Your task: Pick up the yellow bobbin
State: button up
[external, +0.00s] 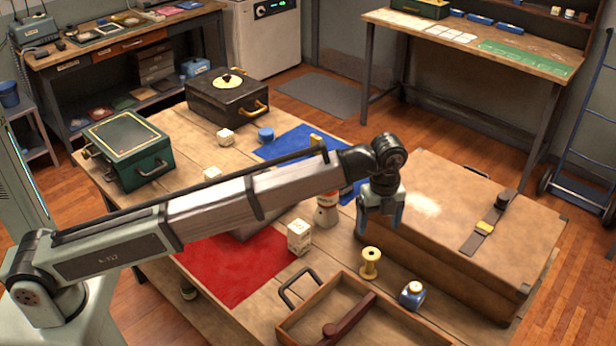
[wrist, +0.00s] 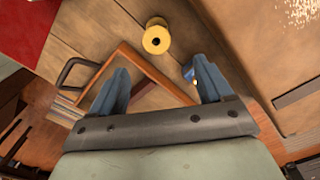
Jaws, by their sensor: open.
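The yellow bobbin (external: 370,263) stands upright on the wooden table, between the large tan case and the open wooden tray. In the wrist view the bobbin (wrist: 157,37) is seen from above, beyond the fingertips and roughly midway between them. My gripper (external: 377,225) points down above the table, higher than the bobbin and a little behind it in the external view. Its two blue fingers (wrist: 160,78) are apart with nothing between them.
A small blue jar (external: 411,294) stands right of the bobbin. The open wooden tray (external: 300,325) lies in front, the large tan case (external: 440,215) behind right. A white block (external: 299,238), a red-and-white bottle (external: 327,212) and a red cloth (external: 235,270) lie to the left.

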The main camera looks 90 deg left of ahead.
aim_at(371, 258)
jog(key=shift+s+a+f, duration=0.1)
jog(key=shift+s+f, duration=0.1)
jog(key=shift+f, duration=3.25)
jog(key=shift+s+f, duration=0.15)
jog(key=shift+f, duration=3.25)
jog(key=shift+c, duration=0.2)
jog(key=c, duration=1)
jog(key=shift+r, duration=0.1)
jog(key=shift+r, duration=0.1)
